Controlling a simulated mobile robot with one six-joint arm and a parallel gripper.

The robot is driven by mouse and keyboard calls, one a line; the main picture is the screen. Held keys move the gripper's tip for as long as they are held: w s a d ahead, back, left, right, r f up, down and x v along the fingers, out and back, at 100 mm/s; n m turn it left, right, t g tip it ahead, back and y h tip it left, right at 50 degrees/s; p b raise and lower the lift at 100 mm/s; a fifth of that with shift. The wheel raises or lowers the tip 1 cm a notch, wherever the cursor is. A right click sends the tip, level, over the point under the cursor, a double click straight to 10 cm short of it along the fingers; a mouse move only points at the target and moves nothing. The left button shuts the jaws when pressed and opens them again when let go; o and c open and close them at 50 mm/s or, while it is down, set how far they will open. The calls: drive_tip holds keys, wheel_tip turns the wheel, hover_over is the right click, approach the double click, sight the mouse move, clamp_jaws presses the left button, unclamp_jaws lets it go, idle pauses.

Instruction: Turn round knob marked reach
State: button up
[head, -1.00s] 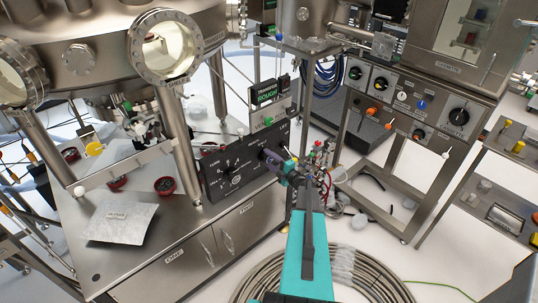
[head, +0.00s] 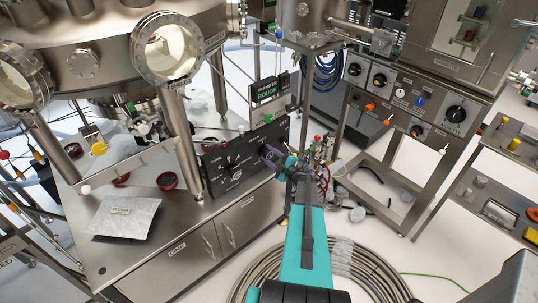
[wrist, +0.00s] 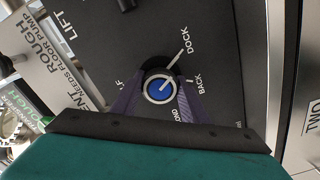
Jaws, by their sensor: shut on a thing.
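A round knob with a blue cap and pale rim (wrist: 160,90) sits on a black panel (wrist: 205,30) in the wrist view. White lettering around it includes DOCK and BACK; other words are partly covered, and I cannot read "reach". A white line on the cap slants up and right, roughly toward DOCK. My gripper (wrist: 158,98) has its purple fingers on both sides of the knob, shut on it. In the head view my gripper (head: 268,154) is at the right end of the black panel (head: 212,172), hiding the knob.
A green-lit ROUGH sign (head: 268,90) stands above the panel. A steel cabinet (head: 190,240) is below it. Hoses and fittings (head: 322,155) crowd just right of my gripper. A coiled hose (head: 365,265) lies on the floor. A second control panel (head: 415,98) is at right.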

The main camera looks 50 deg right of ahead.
drive_tip(key=o, duration=1)
drive_tip(key=shift+s, duration=0.1)
drive_tip(key=s+b, duration=0.1)
drive_tip(key=s, duration=0.3)
drive_tip(key=s+b, duration=0.1)
drive_tip(key=s, duration=0.4)
drive_tip(key=s+a+b, duration=0.1)
drive_tip(key=s, duration=0.3)
drive_tip(key=shift+s, duration=0.3)
